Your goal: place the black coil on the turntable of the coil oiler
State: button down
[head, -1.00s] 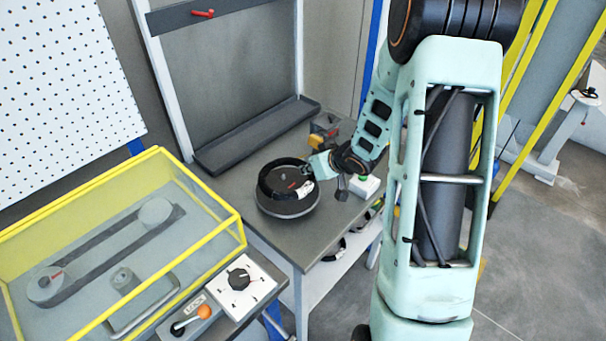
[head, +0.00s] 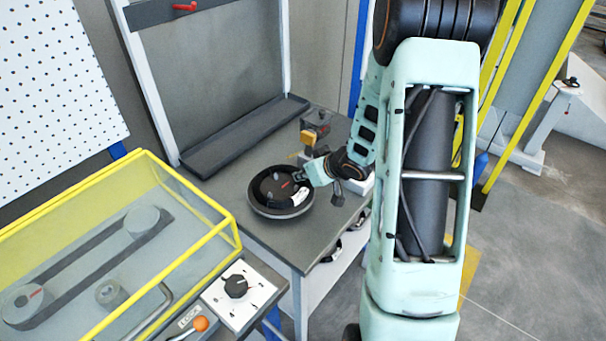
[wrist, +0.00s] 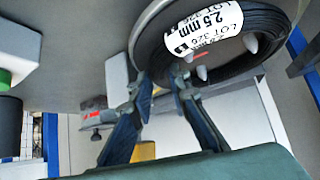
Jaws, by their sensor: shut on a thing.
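The black coil (head: 268,188), with a white label reading 2.5 mm, lies in the round grey turntable (head: 283,213) on the grey table. In the wrist view the coil (wrist: 262,22) shows inside the turntable's pale rim (wrist: 140,38), with pale pegs in its opening. My gripper (head: 306,178) reaches in from the right, at the coil's right edge. In the wrist view my gripper (wrist: 160,82) has its two fingers slightly apart at the near edge of the coil; it is shut on the coil. The exact contact at the fingertips is hard to see.
A yellow-framed guarded machine (head: 130,240) stands at the left, with a knob panel (head: 240,290) in front. A black tray (head: 245,135) lies behind the turntable. A small device with an orange part (head: 310,135) stands behind my wrist. The table's front is clear.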

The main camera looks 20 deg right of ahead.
jog(key=c, duration=1.8)
grip_release()
jog(key=p+v, duration=0.3)
jog(key=v, duration=0.9)
